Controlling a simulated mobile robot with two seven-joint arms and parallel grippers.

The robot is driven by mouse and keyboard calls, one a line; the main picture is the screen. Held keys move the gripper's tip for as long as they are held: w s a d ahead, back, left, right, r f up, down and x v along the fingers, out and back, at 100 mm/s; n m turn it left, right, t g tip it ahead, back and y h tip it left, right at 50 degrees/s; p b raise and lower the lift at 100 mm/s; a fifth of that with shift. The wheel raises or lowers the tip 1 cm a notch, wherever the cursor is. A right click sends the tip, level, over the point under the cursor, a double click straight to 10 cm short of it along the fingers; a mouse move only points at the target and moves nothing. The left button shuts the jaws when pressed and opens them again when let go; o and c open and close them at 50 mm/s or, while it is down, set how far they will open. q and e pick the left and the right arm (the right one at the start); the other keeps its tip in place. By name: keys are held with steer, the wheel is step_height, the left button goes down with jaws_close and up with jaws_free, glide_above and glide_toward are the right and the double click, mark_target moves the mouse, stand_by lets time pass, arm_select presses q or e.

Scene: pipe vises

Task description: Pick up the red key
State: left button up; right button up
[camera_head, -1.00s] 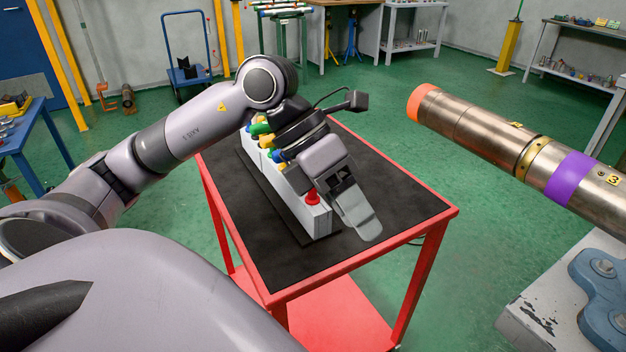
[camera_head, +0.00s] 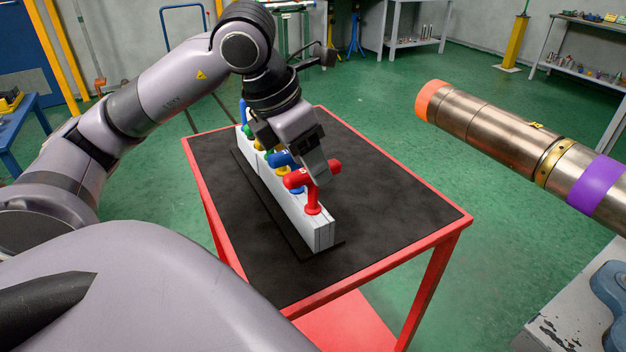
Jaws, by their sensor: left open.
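The red key (camera_head: 312,197) stands upright at the near end of a long grey-white rack (camera_head: 320,236) on the cart. It has a wide T-shaped red head and a stem set into the rack's top. My left gripper (camera_head: 316,172) is open and points down at the red key's head from above and behind. A finger overlaps the middle of the head, hiding part of it. I cannot tell whether the fingers touch the key. My right gripper is not in view.
Blue (camera_head: 284,159), yellow and green keys stand behind the red one in the same rack. The red-framed cart (camera_head: 400,235) has a black top, clear right of the rack. A large metal pipe (camera_head: 490,122) with orange end and purple band is at right.

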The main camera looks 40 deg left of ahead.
mark_target(313, 204)
arm_select(q)
steer(key=x, duration=0.4)
steer(key=shift+s+a, duration=0.1)
steer(key=shift+s, duration=0.05)
steer(key=shift+w+f, duration=0.25)
steer(key=shift+f, duration=0.25)
jaws_close()
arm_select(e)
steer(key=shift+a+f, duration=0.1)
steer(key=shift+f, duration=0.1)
arm_select(q)
steer(key=shift+r, duration=0.15)
